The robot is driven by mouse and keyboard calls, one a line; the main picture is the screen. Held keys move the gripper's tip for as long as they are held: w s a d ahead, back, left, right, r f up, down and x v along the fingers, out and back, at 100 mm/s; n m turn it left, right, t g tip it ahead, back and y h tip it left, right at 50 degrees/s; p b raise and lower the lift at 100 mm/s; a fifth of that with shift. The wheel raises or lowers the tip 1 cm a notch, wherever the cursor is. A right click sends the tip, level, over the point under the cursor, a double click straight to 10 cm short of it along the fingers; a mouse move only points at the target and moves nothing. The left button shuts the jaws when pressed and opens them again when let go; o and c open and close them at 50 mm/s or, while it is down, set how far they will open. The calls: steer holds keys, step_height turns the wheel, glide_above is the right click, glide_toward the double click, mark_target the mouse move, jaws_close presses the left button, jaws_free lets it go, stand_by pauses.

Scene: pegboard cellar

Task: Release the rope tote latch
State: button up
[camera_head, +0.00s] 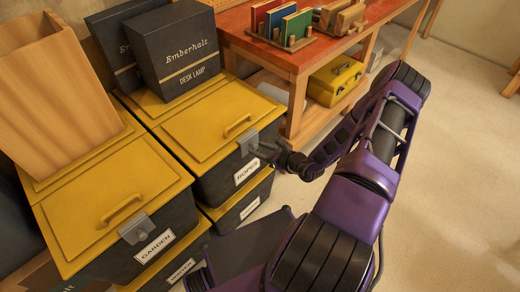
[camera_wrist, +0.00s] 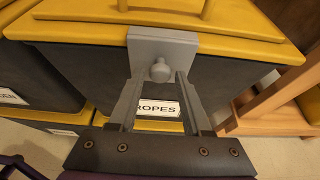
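The rope tote (camera_head: 215,185) is a black bin with a flat yellow lid and a white ROPES label (camera_head: 247,171). Its lid is down. Its grey latch (camera_head: 249,142) hangs over the front edge of the lid; in the wrist view the latch (camera_wrist: 162,45) has a round knob (camera_wrist: 160,72) low on its face. My gripper (camera_head: 262,151) is in front of the latch. In the wrist view my gripper (camera_wrist: 160,80) is open, its fingertips either side of the knob with gaps between. I cannot tell whether the tips touch the latch plate.
The garden tote (camera_head: 110,210) stands to the left with its own latch. A red-topped workbench (camera_head: 300,62) is behind right. Floor at right is clear.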

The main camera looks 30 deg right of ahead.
jaws_close()
stand_by(1.1)
